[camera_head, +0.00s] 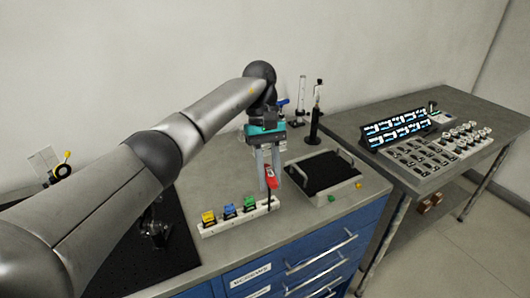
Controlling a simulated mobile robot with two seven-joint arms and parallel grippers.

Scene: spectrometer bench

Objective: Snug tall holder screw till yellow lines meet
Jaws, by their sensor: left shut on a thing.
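My left gripper (268,184) is shut on a red-handled tool (272,176). The tool points down over the right end of a white rack (210,231); I cannot tell whether its tip is still in the rack. Yellow (208,217), blue (229,211) and green (249,203) handled tools stand in the rack. A tall black post holder (314,125) stands at the back right of the bench, apart from the gripper. A clear-looking post (301,98) stands to its left. Yellow lines are too small to see. My right gripper is not in view.
A dark breadboard (180,255) is at left. A side table (460,108) carries a display panel (395,129) and several small parts.

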